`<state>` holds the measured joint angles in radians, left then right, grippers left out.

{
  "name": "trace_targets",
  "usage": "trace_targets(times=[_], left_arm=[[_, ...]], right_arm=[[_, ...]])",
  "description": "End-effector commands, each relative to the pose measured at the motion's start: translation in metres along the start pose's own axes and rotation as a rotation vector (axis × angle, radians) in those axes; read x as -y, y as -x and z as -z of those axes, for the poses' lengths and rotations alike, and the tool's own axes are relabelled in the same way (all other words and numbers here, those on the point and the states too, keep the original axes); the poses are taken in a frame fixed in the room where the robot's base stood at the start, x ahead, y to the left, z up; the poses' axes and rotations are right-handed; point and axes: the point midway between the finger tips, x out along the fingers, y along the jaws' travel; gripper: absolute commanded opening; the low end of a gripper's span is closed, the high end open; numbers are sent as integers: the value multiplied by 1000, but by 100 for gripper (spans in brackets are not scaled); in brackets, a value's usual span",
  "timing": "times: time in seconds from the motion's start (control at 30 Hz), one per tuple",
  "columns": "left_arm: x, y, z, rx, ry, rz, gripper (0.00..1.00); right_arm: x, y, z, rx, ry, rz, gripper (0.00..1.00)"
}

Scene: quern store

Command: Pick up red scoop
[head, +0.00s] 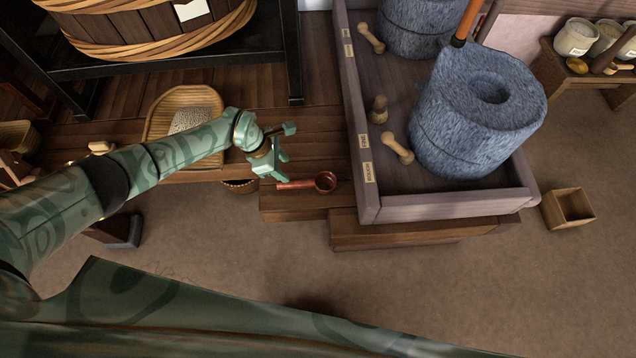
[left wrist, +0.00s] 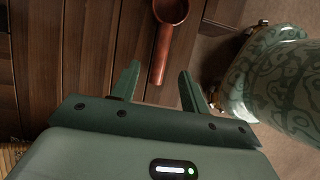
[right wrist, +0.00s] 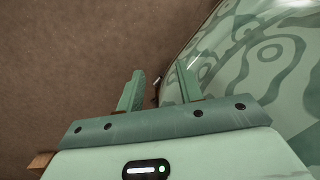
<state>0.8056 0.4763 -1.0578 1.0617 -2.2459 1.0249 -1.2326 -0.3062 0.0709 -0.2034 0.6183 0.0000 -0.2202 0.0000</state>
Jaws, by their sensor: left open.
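The red scoop (head: 308,183) lies on the wooden step, its round bowl toward the right and its handle toward the left. My left gripper (head: 283,156) is open and empty, close to the scoop's handle. In the left wrist view the scoop (left wrist: 164,45) shows its handle end just ahead of and between the open fingertips of the left gripper (left wrist: 160,78); the fingers do not appear to touch it. My right gripper (right wrist: 160,80) is open and empty in the right wrist view, over bare floor beside my own body.
A grey wooden tray (head: 450,208) with stone querns (head: 470,125) and wooden pestles (head: 397,147) stands right of the scoop. A woven tray (head: 158,125) lies behind my left arm. A small wooden box (head: 569,209) sits on the floor at right. The front floor is clear.

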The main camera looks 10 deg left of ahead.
Motion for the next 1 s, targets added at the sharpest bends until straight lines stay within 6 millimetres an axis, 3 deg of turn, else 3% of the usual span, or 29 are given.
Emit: trace_targets(times=[0.03,0.1,0.37,0.6,1.0], left_arm=[[2,-21,3,-1,4,8,45],[2,-34,3,0,5,6,45],[1,-56,1,2,5,1,45],[6,-97,8,2,6,6,45],[4,-102,5,3,4,-1,45]], right_arm=[[2,-11,-5,14,0,5,36],[2,-17,-7,22,0,8,36],[-20,-25,-2,32,24,-20,36],[-27,-39,0,57,66,-30,36],[-33,-40,3,60,79,-38,36]])
